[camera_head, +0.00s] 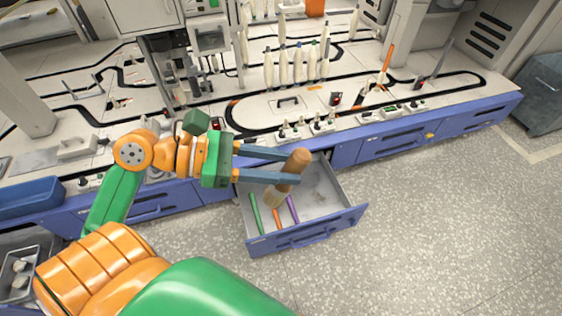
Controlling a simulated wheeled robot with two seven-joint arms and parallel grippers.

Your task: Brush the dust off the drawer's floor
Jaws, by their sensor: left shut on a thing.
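My left gripper (291,167) is shut on a brush with a brown wooden handle (298,160) and pale bristles (273,197). It holds the brush tilted over the open drawer (349,219), bristles down and to the left. I cannot tell whether the bristles touch the drawer's floor (318,191). Greyish dust (318,197) seems to lie on the right part of that floor. A green stick (256,213), an orange one (277,219) and a purple one (293,209) lie in the left part. The brush and gripper hide part of the drawer. My right gripper is out of view.
The blue-fronted workbench (392,139) runs behind the drawer, with several white bobbins (297,66) standing on it. A blue bin (30,197) is at the far left. Speckled floor (450,220) to the right is clear.

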